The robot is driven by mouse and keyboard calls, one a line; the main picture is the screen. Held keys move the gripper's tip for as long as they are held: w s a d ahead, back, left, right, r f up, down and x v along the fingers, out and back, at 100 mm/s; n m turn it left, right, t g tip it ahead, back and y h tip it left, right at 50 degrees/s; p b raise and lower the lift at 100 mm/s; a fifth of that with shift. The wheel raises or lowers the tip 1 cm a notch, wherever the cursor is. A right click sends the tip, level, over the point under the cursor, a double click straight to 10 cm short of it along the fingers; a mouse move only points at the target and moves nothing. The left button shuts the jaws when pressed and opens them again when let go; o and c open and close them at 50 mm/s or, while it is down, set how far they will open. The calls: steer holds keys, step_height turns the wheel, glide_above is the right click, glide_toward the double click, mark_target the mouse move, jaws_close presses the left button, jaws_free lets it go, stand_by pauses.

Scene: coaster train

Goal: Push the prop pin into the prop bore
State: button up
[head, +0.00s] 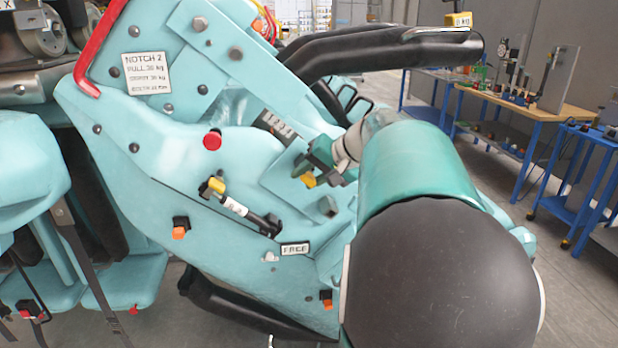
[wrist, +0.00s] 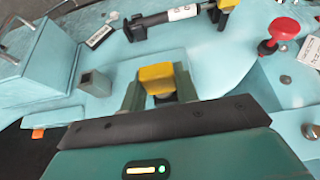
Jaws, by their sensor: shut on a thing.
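My gripper (head: 314,172) is shut on a yellow-headed part, which I take as the prop pin (head: 307,180). In the wrist view the yellow head (wrist: 156,78) sits between the two green fingers of my gripper (wrist: 157,88), with a dark lower part below it. The pin is held above the light-blue car body, apart from the prop. The prop (head: 237,207), a black and white strut with a label, lies along the body; it also shows at the top of the wrist view (wrist: 180,13). I cannot make out the prop bore for certain.
A small grey block (wrist: 96,82) stands on the body beside my gripper. A red knob (wrist: 284,28) sticks up at the right of the wrist view. A plate marked FREE (head: 295,249) is near the prop's lower end. Black bars (head: 380,50) rise behind my arm.

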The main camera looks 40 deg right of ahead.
steer(key=o, duration=1.2)
steer(key=v, duration=1.3)
steer(key=shift+s+d+r, duration=0.1)
steer(key=shift+s+r, duration=0.2)
steer(key=a+f+n+g, duration=0.1)
steer(key=a+f, duration=0.2)
steer(key=a, duration=0.3)
steer(key=w+a+f+n+g, duration=0.1)
steer(key=a+f, duration=0.1)
steer(key=a, duration=0.4)
steer(key=a+f+n+g, duration=0.1)
steer(key=a+f, duration=0.2)
steer(key=a, duration=0.3)
steer(key=s+a+f+n+h, duration=0.1)
steer(key=s+a+f+n, duration=0.1)
steer(key=a+f, duration=0.2)
steer(key=s+a+f+n+h, duration=0.1)
steer(key=s+a+f+n, duration=0.1)
steer(key=a+f, duration=0.2)
steer(key=s+a+f+n, duration=0.2)
steer(key=a+f, duration=0.2)
steer(key=a, duration=0.3)
steer(key=shift+s+g+h, duration=0.3)
steer(key=shift+g+h, duration=0.1)
